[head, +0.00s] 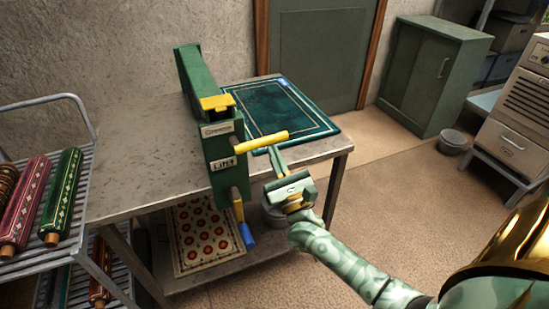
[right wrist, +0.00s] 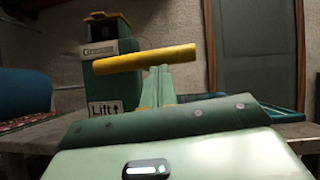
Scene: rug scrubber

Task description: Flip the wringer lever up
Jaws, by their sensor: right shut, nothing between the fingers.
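A tall green machine (head: 222,158) stands at the front edge of the table, with a label reading "Lift" on its face. A yellow bar handle (head: 262,142) sticks out from it to the right, roughly level. The bar lies across the middle of the right wrist view (right wrist: 145,58). My right gripper (head: 276,152) is just below the bar, its green fingers shut and empty; I cannot tell whether they touch the bar. The fingers also show in the right wrist view (right wrist: 160,84). My left gripper is not in view.
A blue-gripped crank (head: 246,234) hangs low on the machine. A dark green rug (head: 280,114) lies on the table (head: 135,150) behind. A rack with rolled rugs (head: 66,190) stands left. A patterned rug (head: 205,238) is on the lower shelf. Open floor (head: 400,180) lies right.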

